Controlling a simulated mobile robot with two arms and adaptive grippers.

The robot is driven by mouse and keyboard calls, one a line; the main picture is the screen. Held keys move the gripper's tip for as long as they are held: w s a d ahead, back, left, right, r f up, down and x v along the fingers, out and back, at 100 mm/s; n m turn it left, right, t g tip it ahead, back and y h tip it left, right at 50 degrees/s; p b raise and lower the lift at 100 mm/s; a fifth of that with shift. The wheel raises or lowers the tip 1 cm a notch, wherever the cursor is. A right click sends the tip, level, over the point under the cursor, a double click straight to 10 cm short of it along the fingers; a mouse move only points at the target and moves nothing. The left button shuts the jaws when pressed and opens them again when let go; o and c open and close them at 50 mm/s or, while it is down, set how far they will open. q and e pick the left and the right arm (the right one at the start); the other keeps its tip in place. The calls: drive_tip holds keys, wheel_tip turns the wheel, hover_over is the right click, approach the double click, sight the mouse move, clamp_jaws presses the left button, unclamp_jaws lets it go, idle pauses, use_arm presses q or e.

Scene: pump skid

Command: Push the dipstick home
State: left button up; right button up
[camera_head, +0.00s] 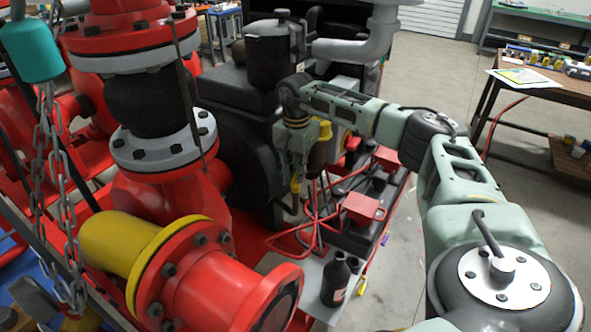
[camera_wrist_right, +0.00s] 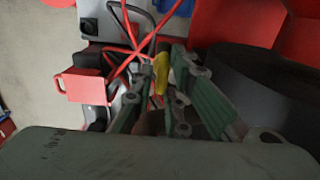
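My right gripper (camera_head: 297,178) points down beside the engine block in the head view. A small yellow piece (camera_head: 296,186), which looks like the dipstick's handle, shows right at its fingertips. In the right wrist view the yellow piece (camera_wrist_right: 162,72) lies between the two fingertips of the right gripper (camera_wrist_right: 165,66). The fingers come close on both sides of it. I cannot tell whether they touch it. The dipstick's shaft and its tube are not clearly visible. My left gripper is not in view.
Red hoses (camera_head: 318,205) and a red bracket (camera_head: 362,207) are close to the right gripper. Dark bottles (camera_head: 336,281) stand on a plate below. Red pump pipework with a yellow band (camera_head: 125,248) fills the left. Open floor lies to the right, before a wooden table (camera_head: 540,82).

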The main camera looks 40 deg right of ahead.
sight(297, 174)
drive_tip(key=shift+o, duration=1.1)
drive_tip(key=shift+r, duration=0.1)
drive_tip(key=shift+w+r, duration=0.1)
drive_tip(key=shift+r, duration=0.2)
wheel_tip(297, 174, up, 11)
